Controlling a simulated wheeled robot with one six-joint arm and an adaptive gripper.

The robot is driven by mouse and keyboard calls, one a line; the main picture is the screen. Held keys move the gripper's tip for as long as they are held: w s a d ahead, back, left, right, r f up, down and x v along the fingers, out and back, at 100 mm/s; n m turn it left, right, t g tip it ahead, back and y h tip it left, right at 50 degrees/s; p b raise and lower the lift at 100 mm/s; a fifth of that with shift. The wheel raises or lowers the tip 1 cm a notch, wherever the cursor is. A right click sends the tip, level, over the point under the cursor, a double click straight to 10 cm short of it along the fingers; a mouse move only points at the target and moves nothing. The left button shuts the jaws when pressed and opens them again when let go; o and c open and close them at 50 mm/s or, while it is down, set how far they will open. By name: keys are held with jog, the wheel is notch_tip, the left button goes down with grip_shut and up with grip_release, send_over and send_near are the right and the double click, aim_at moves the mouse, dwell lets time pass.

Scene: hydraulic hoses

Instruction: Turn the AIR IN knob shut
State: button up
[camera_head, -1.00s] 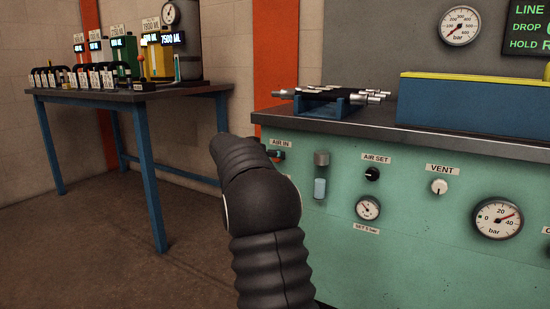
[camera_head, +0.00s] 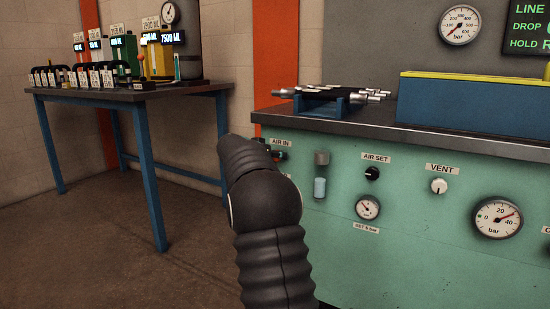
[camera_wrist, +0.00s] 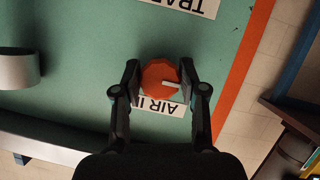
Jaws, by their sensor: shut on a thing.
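The AIR IN knob is a round orange knob (camera_wrist: 158,75) with a white pointer mark, which points to the right in the wrist view. It sits on the green panel beside its AIR IN label (camera_wrist: 161,105), which appears upside down there. My gripper (camera_wrist: 160,76) has one finger on each side of the knob and is shut on it.
The green panel also carries an AIR SET knob (camera_head: 372,173), a VENT knob (camera_head: 439,186) and gauges (camera_head: 498,217). A cylindrical fitting (camera_head: 321,175) stands right of AIR IN. Hose parts (camera_head: 330,97) lie on the bench top. A blue table (camera_head: 150,170) stands left.

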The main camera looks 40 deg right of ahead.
jog(key=n+g+h, duration=0.1)
jog(key=n, duration=0.2)
jog(key=shift+g, duration=0.4)
jog(key=n+g+h, duration=0.1)
jog(key=n, duration=0.2)
jog(key=shift+h, duration=0.4)
jog(key=n+g+h, duration=0.1)
jog(key=n, duration=0.3)
jog(key=shift+h, duration=0.4)
jog(key=shift+n+h, duration=0.8)
jog(key=shift+n, duration=1.3)
jog(key=o, duration=1.1)
jog(key=shift+o, duration=0.2)
